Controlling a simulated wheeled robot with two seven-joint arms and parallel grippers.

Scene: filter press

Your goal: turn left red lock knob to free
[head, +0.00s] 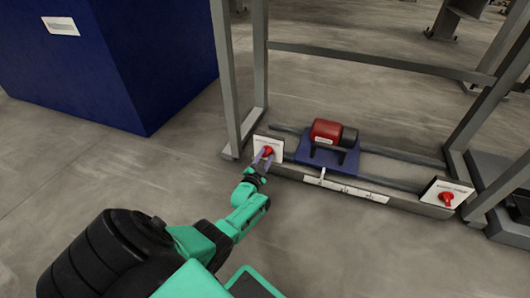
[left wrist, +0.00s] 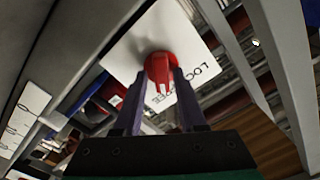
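The left red lock knob (head: 267,151) sits on a white label plate (head: 262,143) at the left end of the rail frame. In the left wrist view the knob (left wrist: 160,68) shows a white line on its handle, and its plate (left wrist: 125,55) carries partly covered lettering. My left gripper (head: 262,161) is at the knob; in the left wrist view its two dark fingers (left wrist: 158,75) stand on either side of the handle, apart, with some gap visible. Contact with the handle cannot be told. My right gripper is not in view.
A second red knob (head: 446,198) is on a white plate at the rail's right end. A red and black motor (head: 330,133) on a blue carriage (head: 310,151) sits between them. Grey posts (head: 225,75) rise beside the left plate. A blue cabinet (head: 120,60) stands at left; the floor before it is clear.

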